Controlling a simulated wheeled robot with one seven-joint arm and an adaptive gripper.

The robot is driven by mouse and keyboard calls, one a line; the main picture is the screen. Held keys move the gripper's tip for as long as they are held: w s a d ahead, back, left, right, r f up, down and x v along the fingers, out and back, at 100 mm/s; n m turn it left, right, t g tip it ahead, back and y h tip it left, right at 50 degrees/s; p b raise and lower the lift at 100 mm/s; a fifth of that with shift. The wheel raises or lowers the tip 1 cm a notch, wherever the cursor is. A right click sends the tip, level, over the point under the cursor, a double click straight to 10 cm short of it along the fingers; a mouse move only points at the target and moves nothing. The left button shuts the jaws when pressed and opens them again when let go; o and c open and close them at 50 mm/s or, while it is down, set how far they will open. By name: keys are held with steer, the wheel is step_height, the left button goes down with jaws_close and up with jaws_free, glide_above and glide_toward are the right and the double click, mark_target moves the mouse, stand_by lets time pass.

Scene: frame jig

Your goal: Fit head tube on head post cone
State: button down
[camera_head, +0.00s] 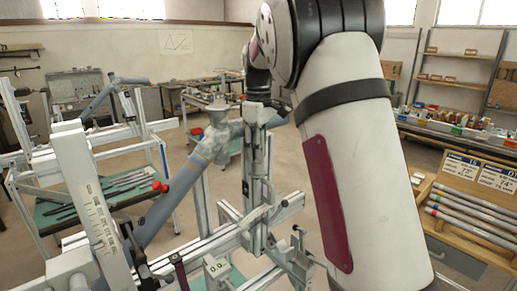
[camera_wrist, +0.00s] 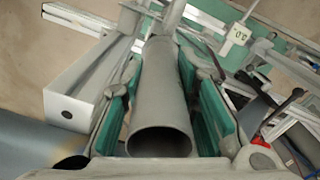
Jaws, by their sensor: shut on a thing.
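The head tube (camera_wrist: 160,105) is a plain grey tube in the wrist view. Its open round end faces the camera, and its length runs away from me. My gripper (camera_wrist: 160,85) is shut on it, with a green-lined finger along each side. The tube's far end lies close to grey posts of the jig at the top of the wrist view. I cannot tell whether it touches them. In the head view my gripper (camera_head: 258,118) is small, above the middle of the jig. The head post cone cannot be made out for certain; the tube's far end is hidden.
The jig's aluminium rail (camera_head: 215,240) runs below my gripper. A blue-grey slanted tube (camera_head: 172,205) is mounted on its left. A tube rack (camera_head: 470,215) is at right.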

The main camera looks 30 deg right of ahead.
steer(key=shift+f, duration=0.1)
steer(key=c, duration=1.2)
jaws_free()
step_height(320, 180, up, 12)
